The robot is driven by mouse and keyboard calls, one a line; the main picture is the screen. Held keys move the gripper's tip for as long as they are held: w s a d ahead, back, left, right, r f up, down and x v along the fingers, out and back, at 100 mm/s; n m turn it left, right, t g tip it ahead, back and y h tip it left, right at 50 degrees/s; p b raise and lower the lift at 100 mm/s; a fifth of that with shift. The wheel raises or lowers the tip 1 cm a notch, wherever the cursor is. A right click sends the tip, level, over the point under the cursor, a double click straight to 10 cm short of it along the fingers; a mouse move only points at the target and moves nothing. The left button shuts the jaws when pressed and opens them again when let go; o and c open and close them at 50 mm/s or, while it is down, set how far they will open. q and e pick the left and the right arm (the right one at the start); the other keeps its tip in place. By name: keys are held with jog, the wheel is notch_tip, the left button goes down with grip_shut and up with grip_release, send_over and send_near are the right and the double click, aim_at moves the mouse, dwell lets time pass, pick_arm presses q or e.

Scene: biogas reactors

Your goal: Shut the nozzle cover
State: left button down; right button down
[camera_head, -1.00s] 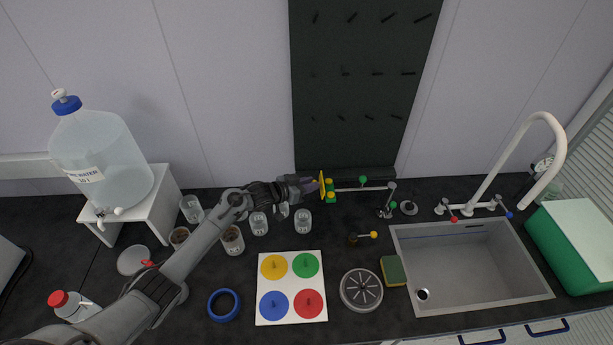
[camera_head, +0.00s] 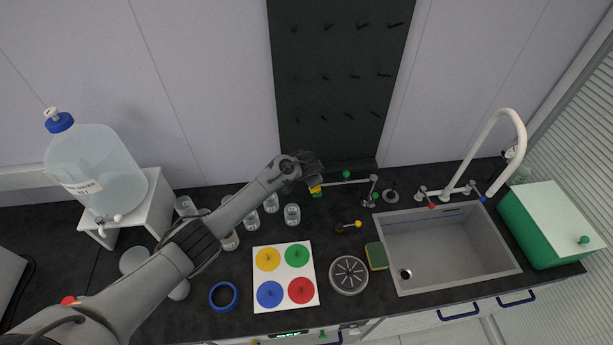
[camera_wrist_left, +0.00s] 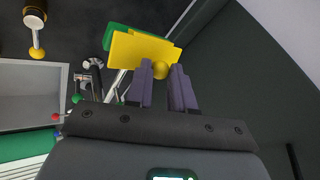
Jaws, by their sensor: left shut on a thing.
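The yellow nozzle cover (camera_head: 315,189) is at the left end of the horizontal metal pipe (camera_head: 345,182), with a green part (camera_head: 317,195) against it. In the left wrist view the yellow cover (camera_wrist_left: 140,48) is a flat plate with a round knob, and the green part (camera_wrist_left: 118,33) lies close behind it. My left gripper (camera_head: 314,180) is at the cover from above and partly hides it. In the wrist view its purple fingers (camera_wrist_left: 161,80) are shut on the cover's yellow knob (camera_wrist_left: 160,68). Whether the cover is fully closed cannot be told. My right gripper is in neither view.
The sink (camera_head: 450,245) with its white tap (camera_head: 505,120) is at the right. Glass jars (camera_head: 292,214) stand beneath my left arm. A dark peg board (camera_head: 340,80) rises behind.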

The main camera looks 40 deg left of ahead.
pick_arm(q)
jog(key=g+y+b, duration=0.1)
jog(key=b, duration=0.1)
jog(key=w+d+f+g+y+b, duration=0.1)
jog(key=b, duration=0.1)
jog(key=m+b, duration=0.1)
jog(key=b, duration=0.1)
jog(key=shift+w+d+f+g+y+b, duration=0.15)
jog(key=shift+w+d+g+y+b, duration=0.2)
jog(key=shift+d+g+y, duration=0.05)
jog(key=shift+w+d+m+g+y+b, duration=0.15)
jog(key=shift+m+g+y+b, duration=0.2)
jog(key=shift+b, duration=0.5)
jog(key=c, duration=1.3)
grip_release()
jog(key=shift+o, duration=0.2)
jog(key=shift+r, duration=0.2)
jog(key=shift+d+r+p, duration=0.3)
jog(key=shift+d+r, duration=0.05)
jog(key=shift+r, duration=0.1)
jog(key=v, duration=0.9)
jog(key=shift+s+d+r+p, duration=0.15)
jog(key=shift+s+d+p, duration=0.1)
jog(key=shift+p, duration=0.2)
